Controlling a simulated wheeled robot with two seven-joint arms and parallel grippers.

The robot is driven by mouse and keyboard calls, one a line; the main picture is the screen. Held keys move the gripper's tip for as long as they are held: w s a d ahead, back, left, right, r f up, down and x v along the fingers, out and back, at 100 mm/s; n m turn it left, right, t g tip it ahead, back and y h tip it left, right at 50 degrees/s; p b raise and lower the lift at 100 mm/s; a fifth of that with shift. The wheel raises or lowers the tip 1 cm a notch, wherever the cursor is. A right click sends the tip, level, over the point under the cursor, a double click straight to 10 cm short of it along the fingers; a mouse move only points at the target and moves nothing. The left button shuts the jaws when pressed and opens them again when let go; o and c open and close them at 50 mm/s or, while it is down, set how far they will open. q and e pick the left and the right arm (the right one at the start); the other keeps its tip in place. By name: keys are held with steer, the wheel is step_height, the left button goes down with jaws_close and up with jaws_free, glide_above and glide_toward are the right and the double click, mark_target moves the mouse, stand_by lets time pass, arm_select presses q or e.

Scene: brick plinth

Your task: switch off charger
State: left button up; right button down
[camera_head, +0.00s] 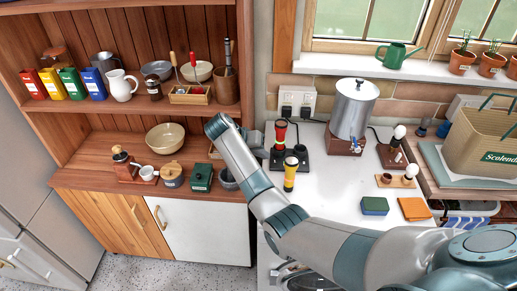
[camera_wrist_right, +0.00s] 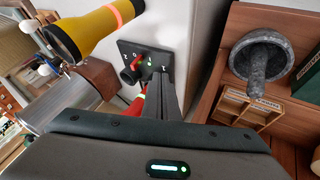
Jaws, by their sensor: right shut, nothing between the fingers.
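The charger (camera_head: 316,163) is a black base on the white counter, with a red flashlight (camera_head: 281,136) standing in it and a yellow flashlight (camera_head: 290,172) at its front. The yellow flashlight (camera_wrist_right: 95,32) is large there; part of the red one (camera_wrist_right: 137,105) shows beside my fingers. My right gripper (camera_wrist_right: 164,82) is shut and empty, its tips close to the panel; contact cannot be told. In the head view it (camera_head: 254,139) is mostly hidden behind my forearm, left of the charger.
A metal urn (camera_head: 354,110) stands behind the charger. A grey mortar (camera_wrist_right: 262,60) and a wooden caddy (camera_wrist_right: 245,108) are at right in the wrist view.

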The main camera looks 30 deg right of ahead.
steer(key=p+x, duration=0.1)
steer(key=x, duration=0.3)
steer(key=shift+d+f, duration=0.25)
steer(key=shift+d, duration=0.1)
steer(key=d+p, duration=0.1)
steer(key=s+d+p, duration=0.1)
steer(key=shift+s+d+r+p, duration=0.1)
steer(key=shift+s+d+p, duration=0.1)
steer(key=shift+p, duration=0.1)
steer(key=shift+s+d+p, duration=0.3)
steer(key=shift+d, duration=0.15)
